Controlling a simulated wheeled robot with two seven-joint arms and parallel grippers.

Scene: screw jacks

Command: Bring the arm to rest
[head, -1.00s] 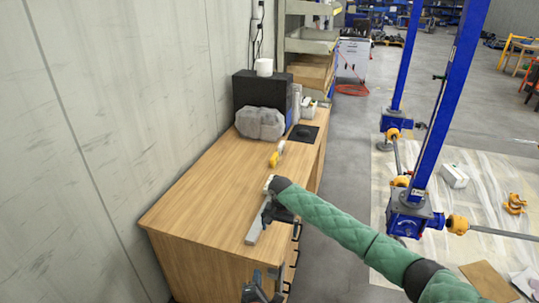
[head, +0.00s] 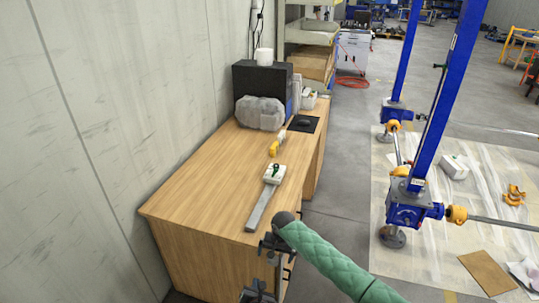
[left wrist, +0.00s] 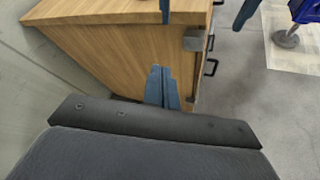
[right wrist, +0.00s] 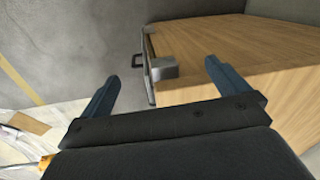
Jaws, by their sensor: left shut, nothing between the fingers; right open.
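My right gripper (head: 270,245) is at the end of the green-sleeved arm, at the desk's near front corner. It is open and empty; both blue fingers show apart in the right wrist view (right wrist: 162,72). My left gripper (head: 257,290) is lower, at the bottom of the head view, beside the desk's end. It is shut and empty; its blue fingers are together in the left wrist view (left wrist: 163,72). A grey bar (head: 262,208) with a white block and a green part (head: 274,173) lies on the desk, beyond the right gripper and apart from it.
The wooden desk (head: 200,185) stands against a grey wall, with drawer handles on its front. A yellow tool (head: 274,148), grey case (head: 260,113) and black box (head: 262,85) are farther back. Blue jack posts (head: 435,115) stand right. Floor between is clear.

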